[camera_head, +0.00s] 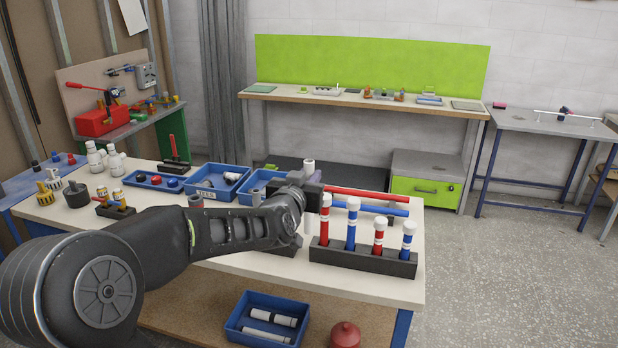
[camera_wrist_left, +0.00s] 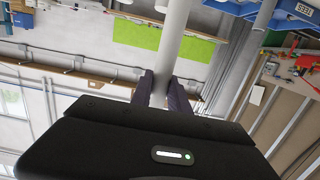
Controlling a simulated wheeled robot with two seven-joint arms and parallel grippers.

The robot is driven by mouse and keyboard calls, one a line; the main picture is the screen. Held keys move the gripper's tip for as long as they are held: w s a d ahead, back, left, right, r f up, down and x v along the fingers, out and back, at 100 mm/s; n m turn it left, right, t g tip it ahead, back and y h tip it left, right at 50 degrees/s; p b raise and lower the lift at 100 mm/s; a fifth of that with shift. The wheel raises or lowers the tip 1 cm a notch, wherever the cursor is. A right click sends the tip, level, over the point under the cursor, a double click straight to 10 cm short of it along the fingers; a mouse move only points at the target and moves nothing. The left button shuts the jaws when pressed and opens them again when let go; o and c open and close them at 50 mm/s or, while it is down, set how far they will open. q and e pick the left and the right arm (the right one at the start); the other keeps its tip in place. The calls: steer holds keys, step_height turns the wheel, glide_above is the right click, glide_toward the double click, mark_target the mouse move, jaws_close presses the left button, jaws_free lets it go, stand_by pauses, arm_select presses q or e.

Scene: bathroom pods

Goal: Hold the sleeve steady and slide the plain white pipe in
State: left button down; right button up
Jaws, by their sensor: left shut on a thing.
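My left gripper (camera_head: 308,190) is shut on a plain white pipe (camera_head: 309,167) and holds it upright above the workbench. The pipe's white top sticks out above the jaws, and a white part shows below them. In the left wrist view the white pipe (camera_wrist_left: 171,45) runs between the two dark fingers (camera_wrist_left: 162,92). I cannot make out the sleeve for certain; my left arm hides part of the bench behind it. My right gripper is in neither view.
A dark rack (camera_head: 362,258) with several red and blue white-capped tubes stands close right of the gripper. A red bar (camera_head: 368,194) and a blue bar (camera_head: 385,209) lie behind it. Blue trays (camera_head: 213,178) stand at the back. A blue bin (camera_head: 262,330) sits below.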

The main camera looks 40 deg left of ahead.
arm_select(q)
steer(key=shift+s+r+y, duration=0.2)
steer(key=shift+r+y, duration=0.1)
steer(key=shift+r, duration=0.7)
steer(key=shift+w+a+r, duration=0.1)
steer(key=shift+a, duration=0.15)
steer(key=d+f+m+h+b, duration=0.2)
steer(key=d+f+b, duration=0.3)
steer(key=d+f, duration=0.7)
steer(key=d+f+m+t+h+b, duration=0.1)
steer(key=d+f+h+b, duration=0.3)
steer(key=d+f, duration=0.9)
step_height(320, 180, down, 8)
steer(key=shift+m+b, duration=0.4)
steer(key=shift+b, duration=0.1)
steer(key=shift+w, duration=0.1)
steer(key=shift+a, duration=0.15)
